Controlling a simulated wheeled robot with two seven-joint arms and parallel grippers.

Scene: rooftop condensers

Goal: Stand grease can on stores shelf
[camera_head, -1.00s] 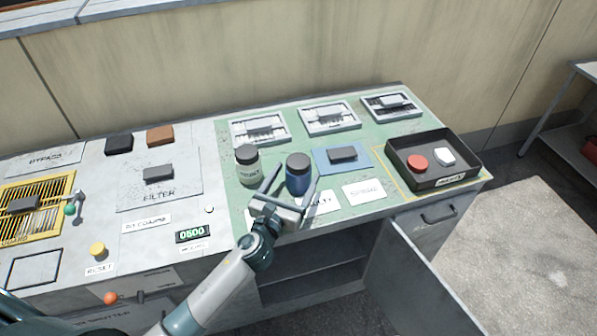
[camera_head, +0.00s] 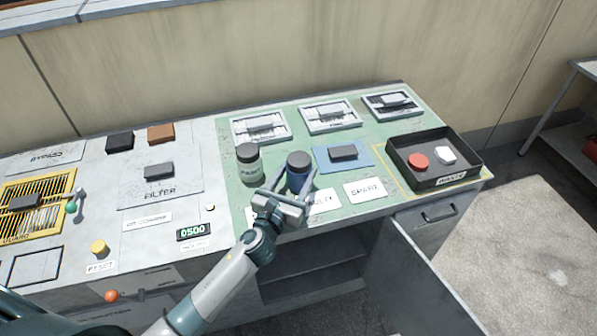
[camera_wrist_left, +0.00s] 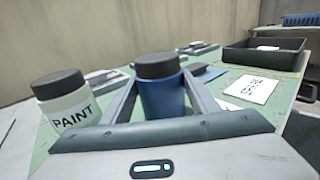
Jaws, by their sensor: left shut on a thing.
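A blue can with a dark lid (camera_head: 299,172) stands upright on the green part of the bench; I take it for the grease can, though no lettering shows on it. It also shows in the left wrist view (camera_wrist_left: 160,92). My left gripper (camera_head: 292,182) is shut on it, one finger on each side. A pale can marked PAINT (camera_head: 249,164) stands just left of it, apart from the fingers. Below the bench top is an open cabinet with a shelf board (camera_head: 312,277), probably the stores shelf; its inside is shaded and partly hidden by my arm.
The cabinet door (camera_head: 420,285) hangs open to the right of the opening. A black tray (camera_head: 478,168) holds a red and a white piece. A blue mat (camera_head: 325,166) with a grey block lies right of the can. Label cards (camera_head: 365,189) lie near the front edge.

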